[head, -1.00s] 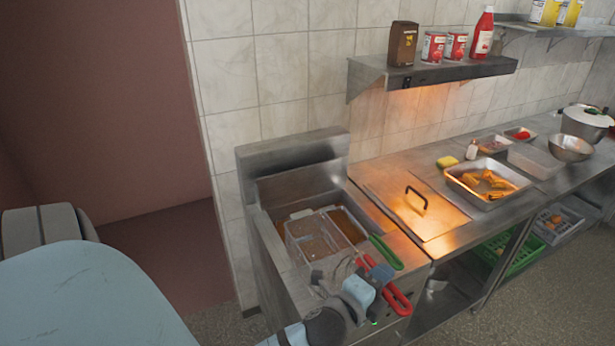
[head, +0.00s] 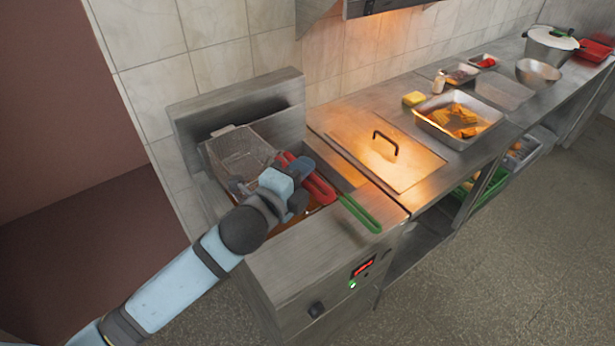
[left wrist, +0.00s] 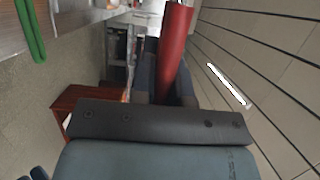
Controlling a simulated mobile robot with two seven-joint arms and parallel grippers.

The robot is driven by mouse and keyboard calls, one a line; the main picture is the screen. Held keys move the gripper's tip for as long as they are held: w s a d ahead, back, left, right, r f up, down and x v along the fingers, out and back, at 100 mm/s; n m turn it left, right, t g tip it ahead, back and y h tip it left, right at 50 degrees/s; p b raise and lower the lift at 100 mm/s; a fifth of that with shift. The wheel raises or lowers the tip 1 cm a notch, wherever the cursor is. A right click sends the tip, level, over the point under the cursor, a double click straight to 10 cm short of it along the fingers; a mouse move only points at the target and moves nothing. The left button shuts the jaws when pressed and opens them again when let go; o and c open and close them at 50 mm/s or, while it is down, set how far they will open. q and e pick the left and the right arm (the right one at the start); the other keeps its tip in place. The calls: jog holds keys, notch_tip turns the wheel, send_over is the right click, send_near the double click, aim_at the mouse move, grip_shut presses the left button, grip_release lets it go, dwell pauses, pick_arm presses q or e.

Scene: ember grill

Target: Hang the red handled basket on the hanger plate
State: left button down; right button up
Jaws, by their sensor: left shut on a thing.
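The red handled basket (head: 243,155) is a wire mesh basket at the back left of the fryer, close to the fryer's raised back panel (head: 240,104). Its red handle (head: 316,184) slants toward the front right. My left gripper (head: 300,174) is shut on this handle. In the left wrist view the red handle (left wrist: 174,50) stands between the fingers. I cannot tell whether the basket touches the panel or a hanger plate there. A green handle (head: 360,213) lies over the fryer's front right edge; its basket is mostly hidden. My right gripper is not in view.
A steel lid with a black handle (head: 384,150) covers the counter right of the fryer. Beyond it stand a tray of fried food (head: 483,133) and a yellow sponge (head: 414,98). A wall shelf (head: 362,8) hangs above. The floor in front is clear.

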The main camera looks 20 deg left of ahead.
pick_arm(q)
jog(key=shift+w+d+h, duration=0.1)
jog(key=shift+d+h, duration=0.2)
jog(key=shift+d, duration=0.25)
jog(key=shift+d+r+m, duration=0.15)
jog(key=shift+d+m, duration=0.1)
jog(key=shift+m, duration=0.05)
jog(key=shift+w+a+f+b, duration=0.65)
jog(key=shift+w+a+f, duration=0.15)
jog(key=shift+a, duration=0.2)
jog(key=shift+w+a+f+b, duration=0.65)
jog(key=shift+w+a+f, duration=0.15)
jog(key=shift+a, duration=0.15)
jog(key=shift+s+f+b, duration=0.1)
jog(key=shift+f+b, duration=0.25)
jog(key=shift+f, duration=0.2)
jog(key=c, duration=1.2)
grip_release()
jog(key=shift+o, duration=0.8)
